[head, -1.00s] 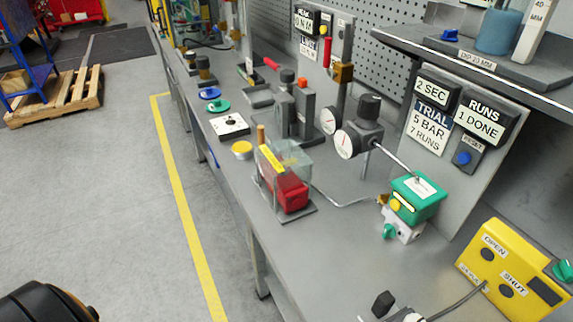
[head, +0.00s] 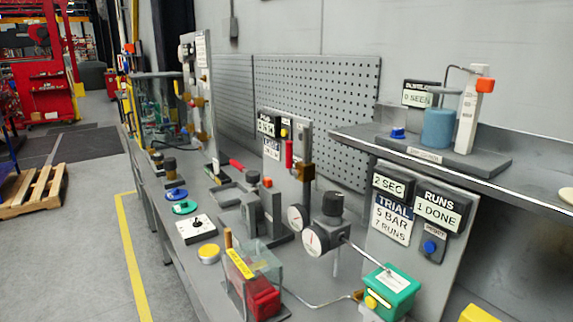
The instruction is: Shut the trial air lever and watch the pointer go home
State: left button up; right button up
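Two round white gauges stand mid-bench, a nearer one (head: 314,241) and one just behind it (head: 296,217); their pointers are too small to read. A dark regulator with a knob (head: 331,204) stands beside the nearer gauge, with a pipe towards the green actuator box (head: 391,284). The box has a yellow button-like part on its front. A red upright handle (head: 289,153) is on the back panel above a brass fitting, and a red lever (head: 237,165) lies further left; I cannot tell which is the trial air lever. Neither gripper shows.
A trial board (head: 394,220) reads 5 BAR, 7 RUNS; the counter above reads 1 DONE. A clear-walled box with a red block (head: 262,298) stands near the front edge. A shelf (head: 420,150) overhangs the right. Open floor (head: 85,270) lies left.

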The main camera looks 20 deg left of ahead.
aim_at(294, 174)
jog(key=i+j, duration=0.1)
jog(key=j, duration=0.4)
jog(key=i+j+z, duration=0.15)
jog(key=j, duration=0.3)
jog(key=i+j, duration=0.1)
jog(key=j, duration=0.4)
jog(key=i+j+z, duration=0.15)
jog(key=j, duration=0.35)
jog(key=k, duration=0.05)
